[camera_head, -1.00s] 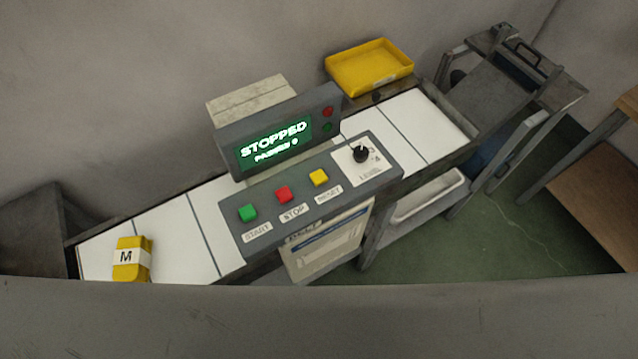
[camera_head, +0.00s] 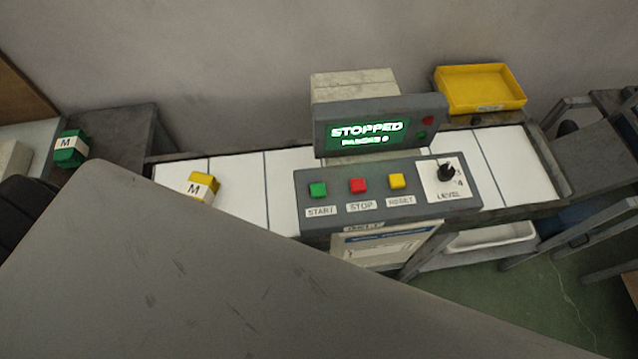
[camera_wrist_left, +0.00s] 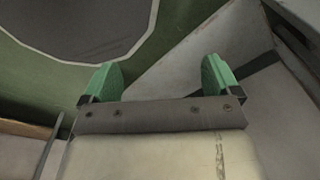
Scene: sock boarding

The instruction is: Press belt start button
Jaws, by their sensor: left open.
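The green start button (camera_head: 318,190) sits at the left of a dark control panel (camera_head: 450,206), above a START label. A red stop button (camera_head: 357,186) and a yellow reset button (camera_head: 397,181) are beside it. No gripper shows in the head view, and the button is not in the wrist view.
A yellow tray (camera_head: 481,105) stands behind the belt's right end. A green M-banded bundle (camera_head: 71,148) lies on a dark surface at far left. A black level knob (camera_head: 446,171) is on the panel's right. A large grey part of my body covers the lower foreground.

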